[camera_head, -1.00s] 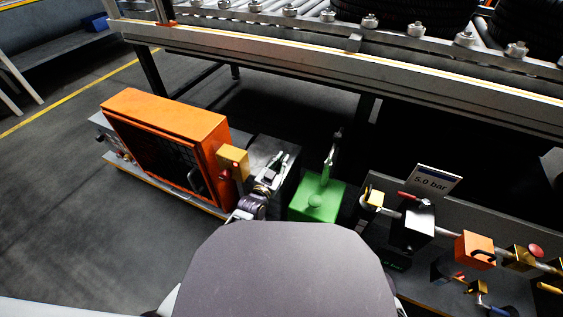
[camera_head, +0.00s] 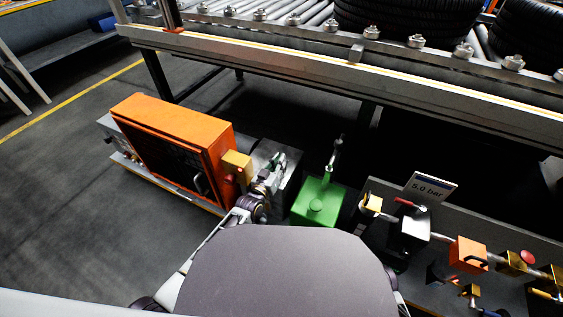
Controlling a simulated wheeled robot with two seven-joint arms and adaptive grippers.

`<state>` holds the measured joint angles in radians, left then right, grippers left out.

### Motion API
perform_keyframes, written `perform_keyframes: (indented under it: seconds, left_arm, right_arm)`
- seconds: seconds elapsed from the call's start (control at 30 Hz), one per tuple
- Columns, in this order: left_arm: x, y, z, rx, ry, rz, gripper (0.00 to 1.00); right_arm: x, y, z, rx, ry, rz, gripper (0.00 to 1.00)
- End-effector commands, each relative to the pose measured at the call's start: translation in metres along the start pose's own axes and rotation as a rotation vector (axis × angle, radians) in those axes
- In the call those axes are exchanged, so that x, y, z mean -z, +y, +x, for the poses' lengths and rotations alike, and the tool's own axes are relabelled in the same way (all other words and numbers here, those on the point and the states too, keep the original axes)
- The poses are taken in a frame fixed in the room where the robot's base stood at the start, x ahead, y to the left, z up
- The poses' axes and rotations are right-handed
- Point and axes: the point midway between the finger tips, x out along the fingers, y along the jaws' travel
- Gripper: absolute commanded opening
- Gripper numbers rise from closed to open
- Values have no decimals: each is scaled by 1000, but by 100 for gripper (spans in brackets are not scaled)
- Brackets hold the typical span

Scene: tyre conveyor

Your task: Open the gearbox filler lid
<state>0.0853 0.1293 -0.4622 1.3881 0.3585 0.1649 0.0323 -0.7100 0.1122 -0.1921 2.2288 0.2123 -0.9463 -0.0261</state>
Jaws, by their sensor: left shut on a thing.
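A dark grey box (camera_head: 288,190), which looks like the gearbox, stands on the low base between the orange cabinet and the green box. My left gripper (camera_head: 277,163) is over the top of this grey box, with its arm coming from the lower left. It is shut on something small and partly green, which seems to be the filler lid. The fingers and wrist hide most of the lid, so I cannot tell whether it is raised. My right gripper is not in view.
The orange cabinet (camera_head: 175,140) with a yellow block (camera_head: 237,165) is close on the left. The green box (camera_head: 318,203) with an upright lever stands close on the right. Valves and a "5.0 bar" sign (camera_head: 431,187) are farther right. The conveyor frame (camera_head: 300,66) crosses above.

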Motion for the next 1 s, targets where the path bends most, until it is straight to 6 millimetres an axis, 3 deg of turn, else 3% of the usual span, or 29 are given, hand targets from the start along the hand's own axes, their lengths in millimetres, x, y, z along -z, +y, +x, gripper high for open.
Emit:
perform_keyframes:
  seconds: [0.03, 0.3, 0.87, 0.9, 1.0]
  left_arm:
    - [7, -10, 0, 10, 8, -15, 0]
    - [12, -17, 0, 10, 8, -137, 0]
    - [10, -20, -1, 11, 5, -182, 0]
    - [10, -20, -1, 11, 4, -182, 14]
    - [9, -19, -1, 11, 3, -184, 27]
  right_arm:
    - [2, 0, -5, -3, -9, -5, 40]
    - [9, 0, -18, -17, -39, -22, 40]
    - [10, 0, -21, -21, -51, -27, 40]
    - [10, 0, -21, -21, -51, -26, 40]
    - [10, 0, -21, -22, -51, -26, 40]
